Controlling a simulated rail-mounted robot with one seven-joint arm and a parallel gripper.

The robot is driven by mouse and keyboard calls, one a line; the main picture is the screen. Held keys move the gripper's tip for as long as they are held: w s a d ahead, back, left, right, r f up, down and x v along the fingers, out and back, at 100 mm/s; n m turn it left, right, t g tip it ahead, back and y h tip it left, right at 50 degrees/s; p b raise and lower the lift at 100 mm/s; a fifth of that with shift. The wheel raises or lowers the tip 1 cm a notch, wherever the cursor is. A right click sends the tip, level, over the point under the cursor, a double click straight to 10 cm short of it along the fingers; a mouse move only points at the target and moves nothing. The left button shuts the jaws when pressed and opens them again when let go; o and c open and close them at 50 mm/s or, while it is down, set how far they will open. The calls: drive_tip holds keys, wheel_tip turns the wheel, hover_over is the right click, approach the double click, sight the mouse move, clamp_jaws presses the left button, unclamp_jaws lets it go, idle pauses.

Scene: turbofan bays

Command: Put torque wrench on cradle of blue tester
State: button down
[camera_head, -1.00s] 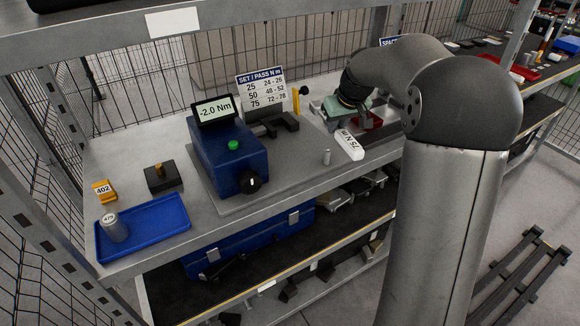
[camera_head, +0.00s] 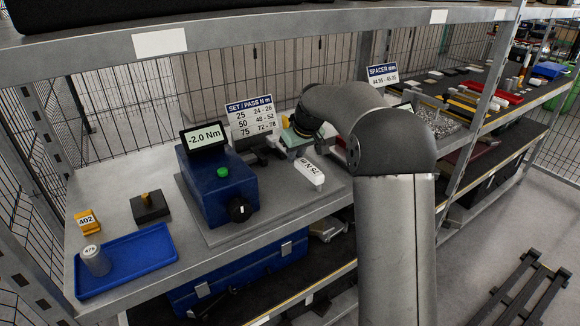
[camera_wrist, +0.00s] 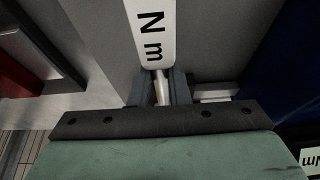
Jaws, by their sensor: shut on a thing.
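The torque wrench, a white body marked 75 N m (camera_head: 313,173), lies over the grey plate to the right of the blue tester (camera_head: 217,188). In the wrist view its white end (camera_wrist: 152,35) points up the picture, and my gripper (camera_wrist: 161,90) is shut on its thin metal shaft. In the head view my gripper (camera_head: 302,152) is partly hidden by the white body and my arm. The tester's display reads -2.0 Nm. The dark cradle (camera_head: 262,155) is beside the tester, partly hidden. I cannot tell whether the wrench touches anything below.
A SET/PASS sign (camera_head: 250,117) stands behind the tester. A blue tray (camera_head: 125,262) with a grey cylinder, a yellow 402 tag (camera_head: 87,221) and a dark block with a brass knob (camera_head: 150,207) are at left. A shelf beam (camera_head: 300,30) spans overhead.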

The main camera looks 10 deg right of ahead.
sight(288, 175)
drive_tip(key=shift+w+a+f, duration=0.25)
drive_tip(key=shift+a+f, duration=0.35)
drive_tip(key=shift+f, duration=0.1)
drive_tip(key=shift+a+f, duration=0.15)
drive_tip(key=shift+f, duration=1.6)
drive_tip(key=shift+f, duration=0.1)
drive_tip(key=c, duration=1.4)
unclamp_jaws()
drive_tip(key=shift+o, duration=0.2)
